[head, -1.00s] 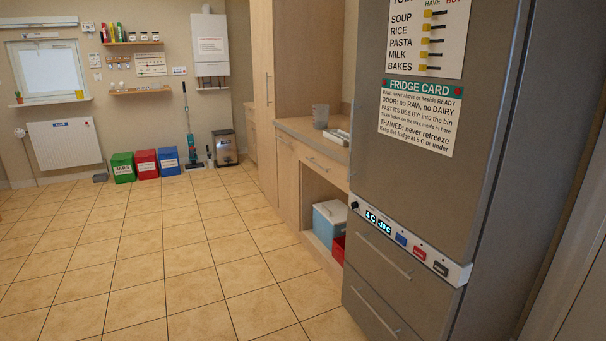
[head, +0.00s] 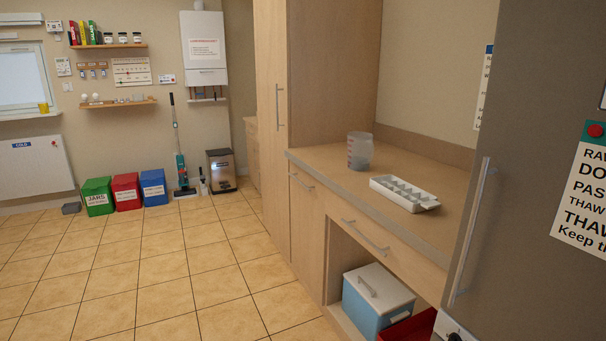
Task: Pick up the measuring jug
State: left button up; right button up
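The measuring jug (head: 360,152) is a translucent greyish cup with faint red markings. It stands upright on the wooden counter (head: 325,160), towards the back, near the tall cupboard. Nothing touches it. Neither of my grippers is in the head view.
A white ice cube tray (head: 405,194) lies on the counter right of the jug. The grey fridge (head: 510,150) stands at the right. Below the counter are a blue cool box (head: 375,305) and a red crate (head: 412,328). The tiled floor (head: 200,270) to the left is clear.

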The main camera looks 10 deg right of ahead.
aim_at(361, 146)
jog(key=i+z, duration=0.25)
jog(key=i, duration=0.2)
jog(key=i+j+z, duration=0.2)
jog(key=i, duration=0.25)
jog(key=i+j+z, duration=0.25)
jog(key=i, duration=0.15)
